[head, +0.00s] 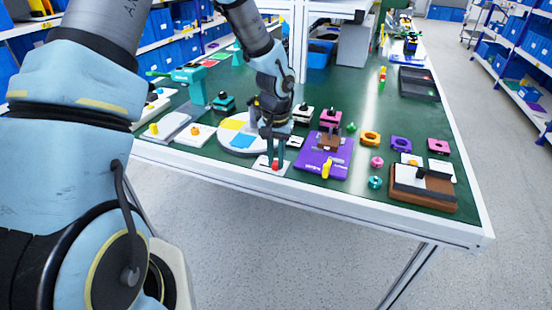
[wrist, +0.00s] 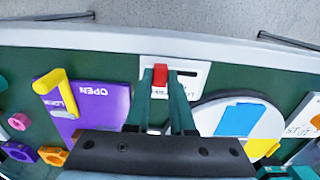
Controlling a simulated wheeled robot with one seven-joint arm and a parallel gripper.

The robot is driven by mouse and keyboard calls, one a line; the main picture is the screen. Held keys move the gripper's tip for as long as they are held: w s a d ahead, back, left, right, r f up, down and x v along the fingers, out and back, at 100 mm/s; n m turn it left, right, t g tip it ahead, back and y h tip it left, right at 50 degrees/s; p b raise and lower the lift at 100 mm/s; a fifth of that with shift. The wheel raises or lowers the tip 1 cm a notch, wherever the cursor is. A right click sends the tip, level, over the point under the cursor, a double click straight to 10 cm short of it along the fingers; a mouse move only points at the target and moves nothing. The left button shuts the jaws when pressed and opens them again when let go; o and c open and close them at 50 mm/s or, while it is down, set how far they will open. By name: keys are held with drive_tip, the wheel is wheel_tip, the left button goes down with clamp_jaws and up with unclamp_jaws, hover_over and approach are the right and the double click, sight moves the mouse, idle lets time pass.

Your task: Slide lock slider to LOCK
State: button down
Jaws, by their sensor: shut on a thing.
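The lock slider is a small red knob (wrist: 160,73) on a white plate (wrist: 203,66) at the table's edge. In the wrist view the knob is at the left part of the plate, with a dark slot showing to its right. My gripper (wrist: 160,80) has its two green fingers on either side of the knob and is shut on it. In the head view the knob (head: 275,165) shows at the tips of my gripper (head: 274,162), and the white plate (head: 286,168) is partly hidden behind the fingers. I cannot read any lock lettering on it.
A purple panel (head: 312,165) with a yellow handle (head: 326,168) stands close to the right in the head view. A round white disc (head: 228,146) with coloured sectors is close to the left. A brown box (head: 423,197) is farther right. Open floor lies before the table edge.

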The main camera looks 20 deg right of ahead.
sight(261, 166)
idle(0.7)
drive_tip(key=shift+w+a+p, duration=0.35)
drive_tip(key=shift+w+a, duration=1.2)
drive_tip(key=shift+a, duration=0.05)
drive_tip(key=c, duration=0.8)
unclamp_jaws()
drive_tip(key=shift+o, duration=0.2)
wheel_tip(261, 166, up, 11)
drive_tip(key=b, duration=0.1)
drive_tip(key=shift+a, duration=0.1)
